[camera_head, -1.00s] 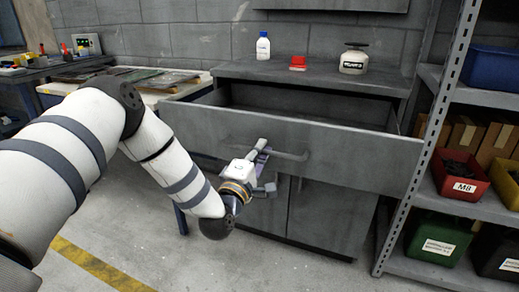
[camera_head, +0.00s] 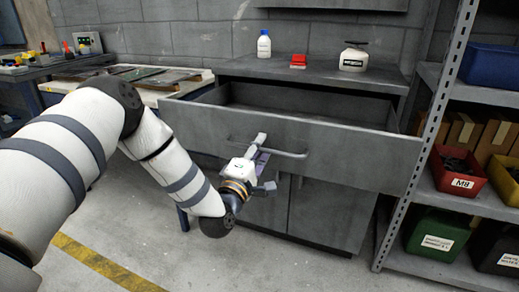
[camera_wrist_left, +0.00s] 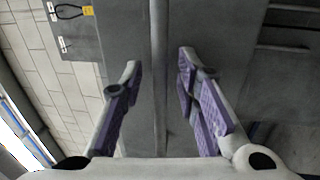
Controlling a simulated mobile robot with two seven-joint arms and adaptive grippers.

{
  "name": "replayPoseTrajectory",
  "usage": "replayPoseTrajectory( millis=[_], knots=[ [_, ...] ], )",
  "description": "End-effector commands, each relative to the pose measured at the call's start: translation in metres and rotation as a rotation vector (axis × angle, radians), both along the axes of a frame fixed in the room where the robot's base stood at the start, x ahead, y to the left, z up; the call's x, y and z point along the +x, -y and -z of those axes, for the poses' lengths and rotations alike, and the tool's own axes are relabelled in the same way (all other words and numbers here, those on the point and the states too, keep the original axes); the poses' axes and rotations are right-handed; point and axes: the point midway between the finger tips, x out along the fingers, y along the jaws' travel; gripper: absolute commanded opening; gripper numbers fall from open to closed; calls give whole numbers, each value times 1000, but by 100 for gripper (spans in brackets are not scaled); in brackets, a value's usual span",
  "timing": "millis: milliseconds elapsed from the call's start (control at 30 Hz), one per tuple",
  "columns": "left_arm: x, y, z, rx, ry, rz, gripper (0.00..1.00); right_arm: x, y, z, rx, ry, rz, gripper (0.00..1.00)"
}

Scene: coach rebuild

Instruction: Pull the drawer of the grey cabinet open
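The grey cabinet (camera_head: 327,212) stands against the back wall, and its wide top drawer (camera_head: 350,157) is pulled well out, with the inside showing. A grey bar handle (camera_head: 290,154) runs across the drawer front. My left gripper (camera_head: 262,147) is at the left part of this handle. In the left wrist view the fingers of my left gripper (camera_wrist_left: 158,80) are spread apart, one on each side of the handle bar (camera_wrist_left: 158,45), with visible gaps. My right gripper is not in view.
A white bottle (camera_head: 264,44), a red item (camera_head: 298,62) and a jar (camera_head: 354,57) stand on the cabinet top. A metal shelf with bins (camera_head: 459,171) is close on the right. A workbench (camera_head: 60,90) is at left. Floor in front is clear.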

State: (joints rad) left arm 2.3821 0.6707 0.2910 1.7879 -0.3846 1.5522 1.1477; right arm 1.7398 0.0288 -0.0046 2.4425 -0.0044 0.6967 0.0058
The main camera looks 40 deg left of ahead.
Motion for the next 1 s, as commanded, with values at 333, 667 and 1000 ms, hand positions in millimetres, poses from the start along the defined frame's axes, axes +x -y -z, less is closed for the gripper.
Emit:
replayPoseTrajectory(
  millis=[333, 667, 1000],
  knots=[
    [-64, 15, 14, -4, -6, 0, 29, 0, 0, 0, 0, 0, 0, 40],
    [-114, 27, 23, 0, -1, 0, 29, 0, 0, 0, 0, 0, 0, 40],
    [-115, 27, 23, 0, 0, 0, 29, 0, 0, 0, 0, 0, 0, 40]
  ],
)
